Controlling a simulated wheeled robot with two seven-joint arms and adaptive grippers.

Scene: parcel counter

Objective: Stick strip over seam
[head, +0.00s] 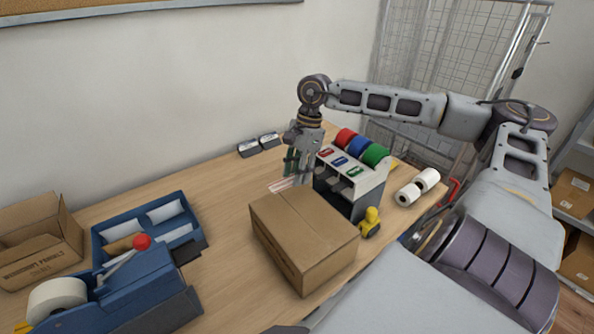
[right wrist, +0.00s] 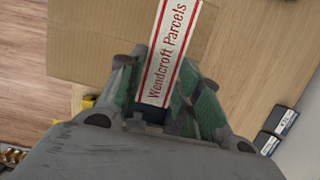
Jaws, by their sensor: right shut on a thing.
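The closed cardboard box (head: 300,238) stands on the counter, with a seam line across its top. My right gripper (head: 301,168) is above the counter just behind the box. It is shut on the strip (right wrist: 168,45), white with red edges and red "Wendcroft Parcels" lettering. In the right wrist view the strip runs out from between the green-padded fingers (right wrist: 165,85) and over the cardboard (right wrist: 95,40). In the head view the strip (head: 284,184) shows low behind the box's far edge; I cannot tell whether it touches the box. My left gripper is not in view.
A dispenser (head: 365,190) with red, blue and green rolls stands close right of the box, near a yellow object (head: 370,224) and white rolls (head: 418,187). At left are a blue tray (head: 198,240), a blue machine (head: 150,290) and an open carton (head: 38,240). The counter's middle left is clear.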

